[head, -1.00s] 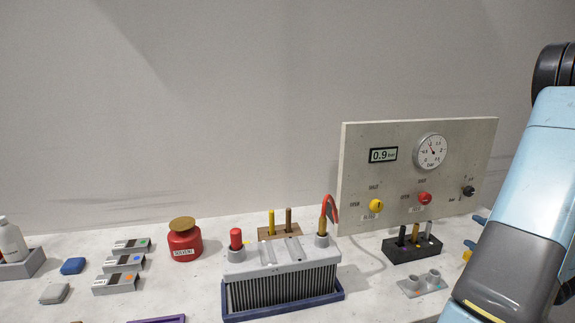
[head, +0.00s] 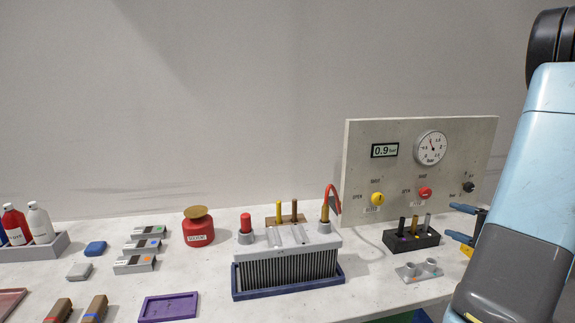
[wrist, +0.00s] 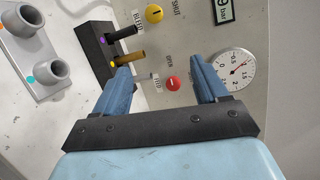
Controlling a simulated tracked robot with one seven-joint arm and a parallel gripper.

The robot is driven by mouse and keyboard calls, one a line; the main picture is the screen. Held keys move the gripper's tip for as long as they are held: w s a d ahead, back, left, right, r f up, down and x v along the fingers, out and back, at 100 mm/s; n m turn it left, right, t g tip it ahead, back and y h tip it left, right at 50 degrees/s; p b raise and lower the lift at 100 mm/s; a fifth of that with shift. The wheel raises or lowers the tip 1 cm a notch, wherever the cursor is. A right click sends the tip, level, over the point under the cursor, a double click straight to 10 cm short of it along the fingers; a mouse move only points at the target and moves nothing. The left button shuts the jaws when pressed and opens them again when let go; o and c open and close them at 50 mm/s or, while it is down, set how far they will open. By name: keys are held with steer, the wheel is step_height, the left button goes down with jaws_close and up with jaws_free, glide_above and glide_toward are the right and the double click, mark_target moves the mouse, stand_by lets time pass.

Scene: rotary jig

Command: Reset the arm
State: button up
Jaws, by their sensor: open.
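My gripper (head: 453,222) shows at the right in the head view, in front of the grey gauge panel (head: 375,150). Its two blue fingers are apart with nothing between them. In the wrist view my gripper (wrist: 160,68) is also open and empty, its fingers pointing towards the panel. A red knob (wrist: 172,83) and the dial gauge (wrist: 236,70) appear beyond the fingers. The left finger overlaps the black block of pegs (wrist: 92,45) in that view; contact cannot be told. My upper arm covers the right edge of the head view.
The black peg block (head: 410,241) and a grey two-cup holder (head: 420,271) stand near my gripper. A ribbed grey unit in a blue tray (head: 290,288) stands mid-bench. The red solvent pot (head: 198,232), purple tray (head: 168,307) and bottle rack (head: 40,250) lie left.

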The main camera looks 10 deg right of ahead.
steer(key=s+a+r+n+g+y, duration=0.1)
steer(key=a+r+n+g, duration=0.2)
steer(key=a, duration=0.5)
steer(key=s+a+r+n+g+y, duration=0.1)
steer(key=a+r+n+g, duration=0.2)
steer(key=a, duration=0.5)
steer(key=s+a+r+n+g+y, duration=0.2)
steer(key=a+g, duration=0.2)
steer(key=a, duration=0.4)
steer(key=s+a+r+n+h, duration=0.3)
steer(key=s+h, duration=0.2)
steer(key=s, duration=0.1)
steer(key=s+a+r+n+h, duration=0.4)
steer(key=s, duration=0.2)
steer(key=shift+a+r+n+h, duration=0.2)
steer(key=shift+n+h, duration=0.1)
steer(key=shift+h, duration=0.1)
